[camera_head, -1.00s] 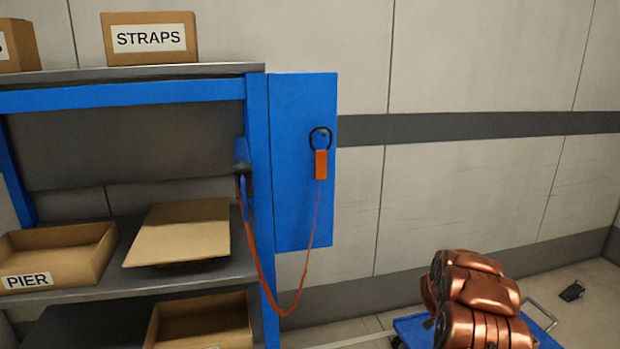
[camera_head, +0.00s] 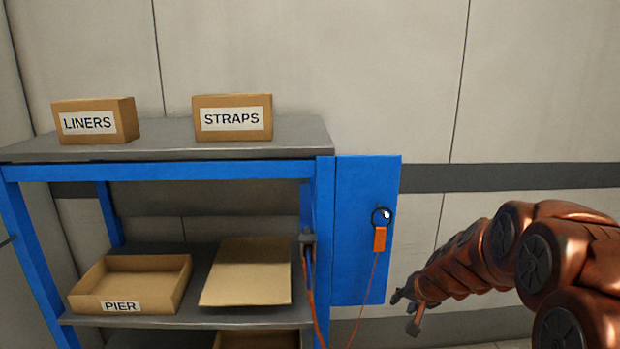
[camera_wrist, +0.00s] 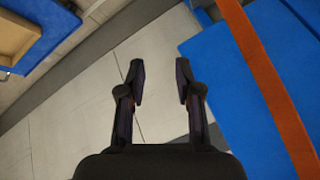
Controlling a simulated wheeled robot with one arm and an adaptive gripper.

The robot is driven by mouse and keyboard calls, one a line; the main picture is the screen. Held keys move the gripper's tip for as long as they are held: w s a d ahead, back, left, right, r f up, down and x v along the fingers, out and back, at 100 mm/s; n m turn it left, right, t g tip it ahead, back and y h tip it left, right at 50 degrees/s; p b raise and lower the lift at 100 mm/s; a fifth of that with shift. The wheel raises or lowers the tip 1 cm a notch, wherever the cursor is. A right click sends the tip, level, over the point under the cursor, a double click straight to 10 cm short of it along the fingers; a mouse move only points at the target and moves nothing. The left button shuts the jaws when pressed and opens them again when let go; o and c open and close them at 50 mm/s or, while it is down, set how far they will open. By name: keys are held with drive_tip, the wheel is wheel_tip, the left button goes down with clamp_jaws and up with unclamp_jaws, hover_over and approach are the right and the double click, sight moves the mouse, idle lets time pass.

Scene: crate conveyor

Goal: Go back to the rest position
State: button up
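My gripper (camera_head: 408,312) shows at the end of my copper-coloured arm, to the right of the blue panel (camera_head: 350,285) in the head view. In the wrist view my gripper (camera_wrist: 160,82) has its two fingers apart with nothing between them. An orange tag (camera_head: 380,239) hangs from a dark ring (camera_head: 382,217) on the panel. An orange cord runs down from the tag. In the wrist view an orange strap (camera_wrist: 265,75) crosses in front of a blue surface (camera_wrist: 225,85) on the right, apart from the fingers.
A blue-framed shelf (camera_head: 180,172) stands at the left. A LINERS box (camera_head: 92,107) and a STRAPS box (camera_head: 231,103) sit on top. A PIER tray (camera_head: 165,275) and a cardboard piece (camera_head: 247,285) lie on the middle shelf. Bare wall (camera_head: 540,90) shows at the right.

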drive_tip(key=s+a+r+n+g+p, duration=0.2)
drive_tip(key=s+a+r+p, duration=0.3)
drive_tip(key=s, duration=0.5)
drive_tip(key=s+a+r+n+g+p, duration=0.1)
drive_tip(key=s+a+r+g+p, duration=0.15)
drive_tip(key=s+r, duration=0.65)
drive_tip(key=s+d+r+n+g+h+p, duration=0.1)
drive_tip(key=s+r+g+p, duration=0.1)
drive_tip(key=s, duration=0.9)
drive_tip(key=s+d+r+g+p, duration=0.1)
drive_tip(key=s+r+p, duration=0.3)
drive_tip(key=s, duration=0.7)
drive_tip(key=shift+d+n+g+h+p, duration=0.4)
drive_tip(key=shift+g+p, duration=0.05)
drive_tip(key=shift+p, duration=0.7)
drive_tip(key=shift+s+r, duration=0.1)
